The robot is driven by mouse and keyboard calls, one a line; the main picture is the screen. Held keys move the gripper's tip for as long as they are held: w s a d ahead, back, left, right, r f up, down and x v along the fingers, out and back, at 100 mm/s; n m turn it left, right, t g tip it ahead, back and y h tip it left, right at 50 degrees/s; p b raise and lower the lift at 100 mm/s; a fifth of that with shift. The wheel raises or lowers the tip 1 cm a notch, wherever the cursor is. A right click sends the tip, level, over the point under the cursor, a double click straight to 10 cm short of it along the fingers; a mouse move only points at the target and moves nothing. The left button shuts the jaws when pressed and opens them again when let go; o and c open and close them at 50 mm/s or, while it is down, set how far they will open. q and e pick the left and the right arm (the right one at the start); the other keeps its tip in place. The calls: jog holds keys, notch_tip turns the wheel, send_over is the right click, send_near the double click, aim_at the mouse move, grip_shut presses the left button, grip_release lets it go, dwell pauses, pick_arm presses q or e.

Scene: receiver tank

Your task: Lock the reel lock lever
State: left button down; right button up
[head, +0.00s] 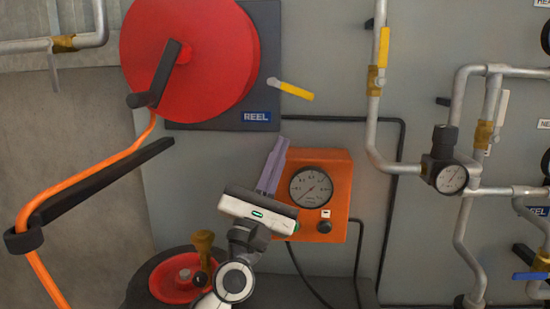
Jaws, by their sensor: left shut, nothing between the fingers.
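The red hose reel (215,85) with a black crank handle (165,75) is mounted on a dark plate at upper left. A small lever with a yellow grip (296,92), which looks like the reel lock lever, sits at the plate's right edge. It slopes slightly down to the right. My left gripper (279,146) is below this lever, its fingers shut and empty, pointing up. A gap shows between fingertips and lever. The fingers cover part of the orange gauge box's left side. My right gripper is not in view.
The orange gauge box (338,165) is right beside my left gripper. A blue REEL label (257,117) is on the plate. Grey pipes (377,125) with valves and a pressure gauge (451,178) stand to the right. An orange hose (85,180) runs at left.

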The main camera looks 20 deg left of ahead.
aim_at(297, 92)
pick_arm(q)
jog(key=w+r+p, duration=0.1)
jog(key=r, duration=0.1)
jog(key=w+r+p, duration=0.1)
jog(key=r, duration=0.1)
jog(key=w+d+r+p, duration=0.1)
jog(key=r, duration=0.1)
jog(key=shift+w+d+r, duration=0.1)
jog(key=shift+w+r, duration=0.1)
jog(key=shift+w, duration=0.2)
jog(key=shift+w+d+r, duration=0.1)
jog(key=shift+d+r, duration=0.1)
jog(key=shift+r, duration=0.1)
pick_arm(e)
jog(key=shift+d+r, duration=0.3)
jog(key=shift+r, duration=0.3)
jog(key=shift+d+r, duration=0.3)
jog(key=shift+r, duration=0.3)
pick_arm(q)
jog(key=shift+a, duration=0.1)
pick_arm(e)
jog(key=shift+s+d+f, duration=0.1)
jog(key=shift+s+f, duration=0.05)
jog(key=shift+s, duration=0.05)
